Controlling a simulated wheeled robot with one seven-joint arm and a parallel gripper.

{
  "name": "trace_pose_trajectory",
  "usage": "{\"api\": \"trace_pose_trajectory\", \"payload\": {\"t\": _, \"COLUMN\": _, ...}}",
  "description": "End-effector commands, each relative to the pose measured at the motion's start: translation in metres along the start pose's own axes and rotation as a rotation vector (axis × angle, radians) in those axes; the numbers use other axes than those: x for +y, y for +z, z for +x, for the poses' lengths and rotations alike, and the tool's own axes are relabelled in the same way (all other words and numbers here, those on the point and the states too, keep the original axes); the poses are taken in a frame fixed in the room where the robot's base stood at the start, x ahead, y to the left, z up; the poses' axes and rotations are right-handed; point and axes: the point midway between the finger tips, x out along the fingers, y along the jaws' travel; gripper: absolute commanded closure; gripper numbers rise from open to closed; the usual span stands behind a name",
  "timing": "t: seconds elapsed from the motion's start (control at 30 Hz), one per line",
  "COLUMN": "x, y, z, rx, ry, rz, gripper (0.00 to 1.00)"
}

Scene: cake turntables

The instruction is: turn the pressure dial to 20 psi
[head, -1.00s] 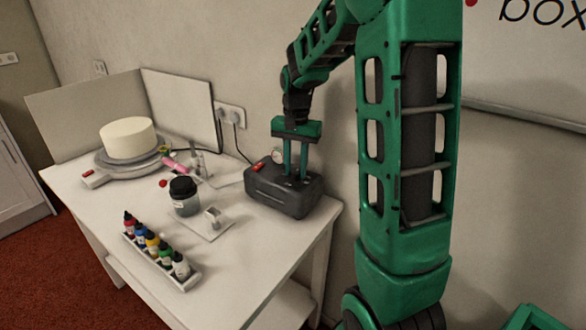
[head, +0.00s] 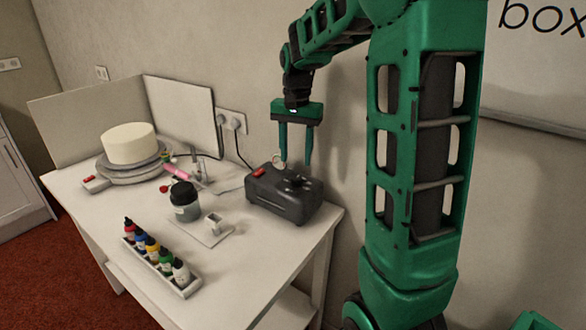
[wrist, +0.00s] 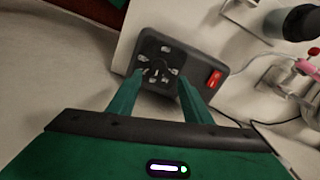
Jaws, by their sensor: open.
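The dark grey compressor box (head: 285,207) sits near the right end of the white table. The pressure dial (head: 298,182) is on its top; in the wrist view the dial (wrist: 157,69) is a dark knob ringed by several pale marks too small to read. My gripper (head: 295,163) is open above the box, pointing down, with its fingertips apart from the dial. In the wrist view my gripper (wrist: 160,80) shows its two green fingers spread on either side of the dial. The dial's exact setting cannot be read.
A dark-lidded jar (head: 185,204), a rack of colour bottles (head: 189,289) and a cake (head: 128,143) on a turntable stand leftward. The wall is close behind the box.

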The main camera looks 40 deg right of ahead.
Motion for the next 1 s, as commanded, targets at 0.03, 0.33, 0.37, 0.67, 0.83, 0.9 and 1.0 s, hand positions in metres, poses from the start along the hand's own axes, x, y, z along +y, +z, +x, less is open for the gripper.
{"api": "trace_pose_trajectory", "payload": {"t": 0.03, "x": -0.001, "y": -0.001, "z": -0.01, "rx": 0.003, "ry": -0.002, "rz": 0.0, "gripper": 0.55}}
{"api": "trace_pose_trajectory", "payload": {"t": 0.33, "x": -0.001, "y": -0.001, "z": -0.04, "rx": 0.002, "ry": -0.001, "rz": -0.001, "gripper": 0.55}}
{"api": "trace_pose_trajectory", "payload": {"t": 0.37, "x": -0.001, "y": -0.001, "z": -0.041, "rx": 0.001, "ry": -0.001, "rz": -0.001, "gripper": 0.55}}
{"api": "trace_pose_trajectory", "payload": {"t": 0.67, "x": -0.001, "y": 0.0, "z": -0.042, "rx": 0.0, "ry": 0.0, "rz": -0.001, "gripper": 0.55}}
{"api": "trace_pose_trajectory", "payload": {"t": 0.83, "x": -0.001, "y": 0.0, "z": -0.042, "rx": 0.0, "ry": 0.0, "rz": -0.001, "gripper": 0.55}}
{"api": "trace_pose_trajectory", "payload": {"t": 0.9, "x": -0.001, "y": 0.0, "z": -0.042, "rx": 0.0, "ry": 0.0, "rz": -0.001, "gripper": 0.55}}
{"api": "trace_pose_trajectory", "payload": {"t": 1.0, "x": 0.005, "y": 0.004, "z": -0.042, "rx": 0.001, "ry": 0.0, "rz": -0.008, "gripper": 0.55}}
